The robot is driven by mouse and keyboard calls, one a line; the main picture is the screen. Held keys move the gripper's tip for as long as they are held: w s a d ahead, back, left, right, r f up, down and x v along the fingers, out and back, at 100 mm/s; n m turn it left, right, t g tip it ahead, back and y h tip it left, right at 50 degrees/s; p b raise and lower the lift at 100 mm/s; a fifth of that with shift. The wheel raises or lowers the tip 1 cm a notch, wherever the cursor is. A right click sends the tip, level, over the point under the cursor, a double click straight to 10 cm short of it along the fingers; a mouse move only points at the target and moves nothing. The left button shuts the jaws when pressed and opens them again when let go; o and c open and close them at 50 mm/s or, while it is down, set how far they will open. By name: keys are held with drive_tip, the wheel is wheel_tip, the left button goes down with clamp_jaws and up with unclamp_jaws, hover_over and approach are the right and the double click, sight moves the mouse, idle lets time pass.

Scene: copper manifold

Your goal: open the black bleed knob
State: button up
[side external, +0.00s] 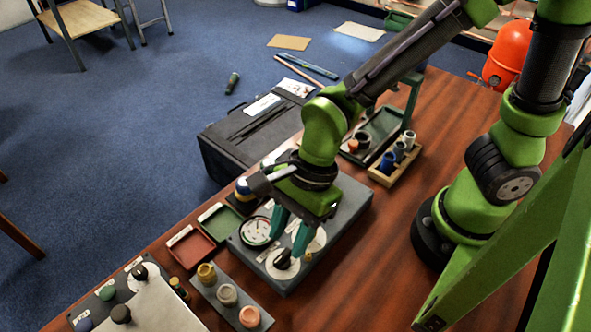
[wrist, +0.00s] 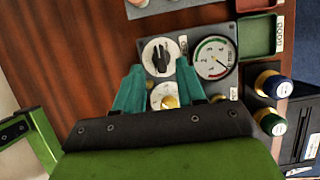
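The black knob (wrist: 163,57) sits on a round white dial on the grey manifold panel (side external: 345,215). In the side view the black knob (side external: 282,260) is partly covered by a fingertip. My gripper (wrist: 160,68) has two teal fingers spread apart with nothing held between them. In the wrist view the fingertips lie either side of the knob's lower end; I cannot tell whether they touch it. In the side view my gripper (side external: 287,246) points down at the panel, close above the knob. A brass knob (wrist: 170,102) on a second white dial shows between the fingers.
A pressure gauge (wrist: 213,57) is beside the black knob. A red tray (side external: 190,247), a green tray (side external: 220,223) and a grey rack of fittings (side external: 228,294) are close by. A wooden rack (side external: 395,168) stands behind.

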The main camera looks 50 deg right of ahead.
drive_tip(key=v, duration=1.3)
drive_tip(key=shift+r, duration=0.15)
drive_tip(key=shift+d, duration=0.1)
drive_tip(key=w+d+r+n+t+h, duration=0.2)
drive_tip(key=d+n+t, duration=0.5)
drive_tip(key=d+n, duration=0.7)
drive_tip(key=d+r, duration=0.1)
drive_tip(key=d, duration=0.1)
drive_tip(key=shift+w+d, duration=0.3)
drive_tip(key=shift+r, duration=0.1)
